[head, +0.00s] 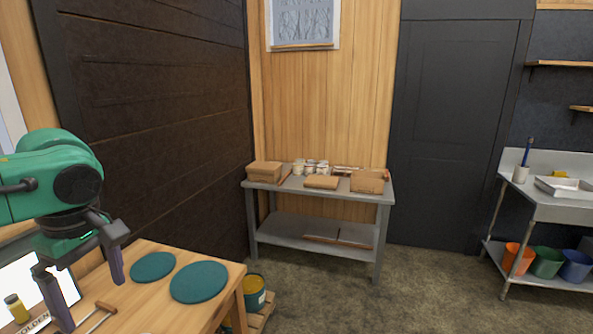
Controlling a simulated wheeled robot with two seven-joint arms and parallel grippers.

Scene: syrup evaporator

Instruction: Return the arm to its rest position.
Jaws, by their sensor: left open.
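My left gripper (90,288) hangs at the left of the head view, above the near wooden table. Its two dark fingers are spread apart, with nothing seen between them. The green and dark arm comes in from the left edge. My right gripper is not in the head view.
The wooden table (190,313) holds two teal round mats (199,282), a wooden-handled tool (98,318) below the fingers and a yellow-capped jar (16,308). A metal bench (317,191) with boxes stands at the back. A sink stand (553,208) is right. The middle floor is clear.

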